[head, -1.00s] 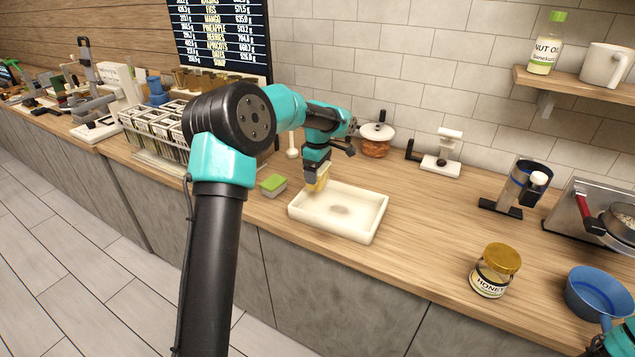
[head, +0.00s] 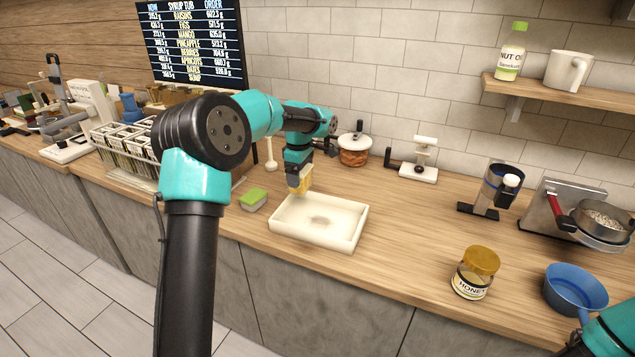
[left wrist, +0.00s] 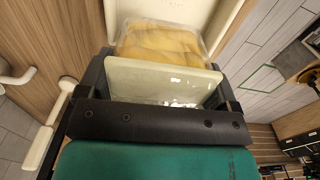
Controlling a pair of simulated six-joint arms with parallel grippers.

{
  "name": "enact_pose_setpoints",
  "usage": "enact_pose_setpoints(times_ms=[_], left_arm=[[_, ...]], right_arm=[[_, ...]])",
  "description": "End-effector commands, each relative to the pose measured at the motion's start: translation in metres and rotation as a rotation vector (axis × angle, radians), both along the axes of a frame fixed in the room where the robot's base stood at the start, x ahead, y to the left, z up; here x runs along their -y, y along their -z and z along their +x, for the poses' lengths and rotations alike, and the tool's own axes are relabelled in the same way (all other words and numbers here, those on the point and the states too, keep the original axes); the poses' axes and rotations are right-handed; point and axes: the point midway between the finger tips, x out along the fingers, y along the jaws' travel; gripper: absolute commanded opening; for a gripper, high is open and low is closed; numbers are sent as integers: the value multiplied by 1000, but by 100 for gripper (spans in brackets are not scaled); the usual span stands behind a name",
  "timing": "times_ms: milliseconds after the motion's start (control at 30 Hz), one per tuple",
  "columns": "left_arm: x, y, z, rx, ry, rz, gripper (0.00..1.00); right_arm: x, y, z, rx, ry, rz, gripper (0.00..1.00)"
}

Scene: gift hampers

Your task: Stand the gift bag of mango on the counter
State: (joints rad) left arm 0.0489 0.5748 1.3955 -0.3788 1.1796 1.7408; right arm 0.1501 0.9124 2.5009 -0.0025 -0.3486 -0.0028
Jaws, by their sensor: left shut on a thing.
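My left gripper (head: 299,172) is shut on the gift bag of mango (head: 300,183), a small clear bag with yellow contents. In the head view the bag hangs at the back left part of the white tray (head: 345,240); whether it touches the tray is hard to tell. In the left wrist view the bag (left wrist: 165,45) shows yellow pieces beyond a pale flat panel (left wrist: 160,82) between the dark fingers. The bag's underside is hidden. Part of my right arm shows at the bottom right corner of the head view, but its fingertips are out of frame.
A green-lidded box (head: 253,198) sits left of the tray. A honey jar (head: 474,275) and a blue pan (head: 570,290) are at the right. The counter (head: 405,235) between tray and honey jar is clear.

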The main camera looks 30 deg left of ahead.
Motion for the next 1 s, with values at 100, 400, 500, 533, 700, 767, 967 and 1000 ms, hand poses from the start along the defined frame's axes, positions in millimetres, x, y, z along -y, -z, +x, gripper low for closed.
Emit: enact_pose_setpoints(times_ms=[100, 400, 500, 533, 700, 767, 967, 1000], left_arm=[[28, 2, -1, 1, 9, -2, 56], [142, 15, -25, 4, 27, -7, 56], [182, 21, -39, 4, 32, -8, 56], [193, 23, -45, 3, 33, -8, 56], [256, 32, -80, 3, 42, -7, 56], [276, 35, -95, 2, 45, -6, 56], [330, 47, -144, 1, 50, -2, 56], [337, 49, -152, 0, 49, -1, 56]], right_arm=[[0, 0, 0, 0, 0, 0, 43], [0, 0, 0, 0, 0, 0, 43], [0, 0, 0, 0, 0, 0, 43], [0, 0, 0, 0, 0, 0, 43], [0, 0, 0, 0, 0, 0, 43], [0, 0, 0, 0, 0, 0, 43], [0, 0, 0, 0, 0, 0, 43], [0, 0, 0, 0, 0, 0, 43]])
